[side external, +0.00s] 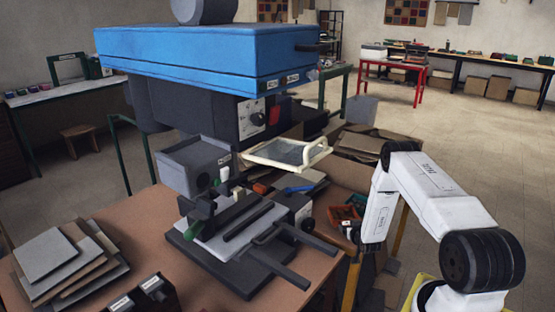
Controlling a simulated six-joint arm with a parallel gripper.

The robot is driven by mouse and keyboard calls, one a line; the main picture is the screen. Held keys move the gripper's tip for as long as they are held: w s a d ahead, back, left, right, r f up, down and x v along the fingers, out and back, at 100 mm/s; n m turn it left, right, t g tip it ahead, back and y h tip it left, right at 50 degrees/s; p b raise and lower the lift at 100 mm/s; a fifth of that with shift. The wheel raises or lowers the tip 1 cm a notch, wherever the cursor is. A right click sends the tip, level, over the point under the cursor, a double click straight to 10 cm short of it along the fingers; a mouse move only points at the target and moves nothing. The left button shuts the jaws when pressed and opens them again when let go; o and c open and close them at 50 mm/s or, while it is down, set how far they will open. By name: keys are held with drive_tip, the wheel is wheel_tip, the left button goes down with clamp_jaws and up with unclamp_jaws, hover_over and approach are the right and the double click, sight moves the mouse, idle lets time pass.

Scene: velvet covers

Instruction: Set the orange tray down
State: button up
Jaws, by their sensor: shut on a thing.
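The orange tray (334,217) is a small, shallow tray with dark items in it, right of the workbench and left of my forearm. My gripper (353,233) is small and dark in this view, at the lower end of my white forearm. It is shut on the right side of the orange tray. The fingertips are mostly hidden by the tray and the wrist. I cannot tell whether the tray touches a surface beneath it.
A blue-topped machine (215,58) stands over the brown workbench (155,228). A cream-framed tray (250,160) juts out from it. A dark clamp fixture (240,240) with bars fills the bench's right part. Grey sheets (50,260) lie at left. Cardboard (372,145) stands behind.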

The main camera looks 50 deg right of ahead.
drive_tip(key=shift+f, duration=1.4)
drive_tip(key=shift+f, duration=0.1)
drive_tip(key=o, duration=1.2)
drive_tip(key=shift+a, duration=0.1)
drive_tip(key=shift+v, duration=6.05)
